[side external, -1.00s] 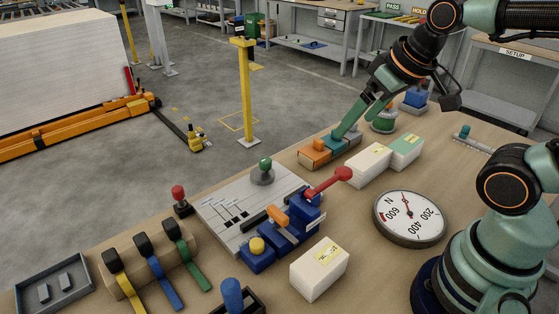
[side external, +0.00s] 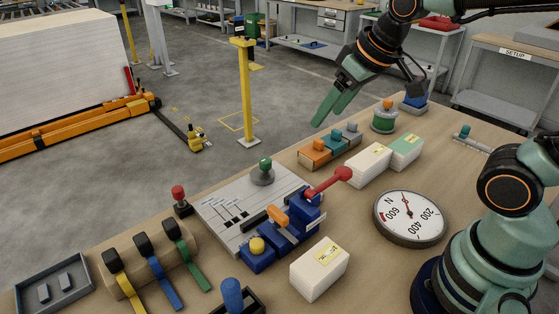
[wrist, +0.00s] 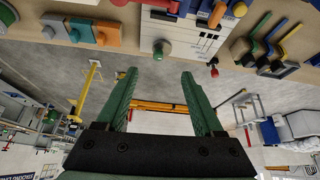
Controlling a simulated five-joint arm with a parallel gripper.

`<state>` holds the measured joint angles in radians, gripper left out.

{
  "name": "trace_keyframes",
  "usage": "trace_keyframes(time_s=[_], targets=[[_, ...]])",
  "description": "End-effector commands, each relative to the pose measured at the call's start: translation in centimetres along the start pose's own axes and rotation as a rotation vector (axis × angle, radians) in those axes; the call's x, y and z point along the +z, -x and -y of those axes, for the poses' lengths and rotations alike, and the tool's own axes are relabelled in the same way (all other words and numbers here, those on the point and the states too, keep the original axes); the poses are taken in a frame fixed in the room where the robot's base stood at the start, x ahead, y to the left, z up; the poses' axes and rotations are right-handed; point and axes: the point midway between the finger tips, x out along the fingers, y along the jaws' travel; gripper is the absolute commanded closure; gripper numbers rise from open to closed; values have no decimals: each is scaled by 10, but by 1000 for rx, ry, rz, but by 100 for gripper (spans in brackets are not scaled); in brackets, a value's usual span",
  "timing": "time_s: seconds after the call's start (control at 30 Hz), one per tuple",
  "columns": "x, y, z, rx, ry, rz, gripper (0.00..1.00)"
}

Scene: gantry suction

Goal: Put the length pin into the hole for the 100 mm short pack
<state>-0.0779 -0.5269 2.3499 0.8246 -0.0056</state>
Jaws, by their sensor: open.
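My gripper (side external: 330,120) is open and empty, held in the air above and behind the far edge of the bench. In the wrist view its two green fingers (wrist: 160,78) are spread apart with nothing between them. I cannot tell for sure which part is the length pin. A green knob (side external: 263,172) stands upright on a grey disc on the slotted plate (side external: 214,207); it also shows in the wrist view (wrist: 162,48). A row of an orange block (side external: 314,155), a teal block and a grey block, each with a knob on top, lies below my gripper. No 100 mm label is readable.
A blue fixture with a red lever (side external: 328,183) stands beside the plate. White boxes (side external: 368,164) and a round dial (side external: 410,217) are nearer my base. A red knob (side external: 179,197) stands at the far edge. A yellow post (side external: 246,95) rises beyond the bench.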

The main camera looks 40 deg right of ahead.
Motion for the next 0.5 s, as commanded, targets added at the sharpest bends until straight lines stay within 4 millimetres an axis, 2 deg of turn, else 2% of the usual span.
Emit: trace_keyframes(time_s=[0.03, 0.2, 0.37, 0.5], targets=[[-14, -9, 10, -13, 27, 7, 31], [-54, -40, 43, -52, 104, 4, 31], [-84, -78, 82, -87, 174, 0, 31], [-102, -116, 121, -119, 236, -3, 31]])
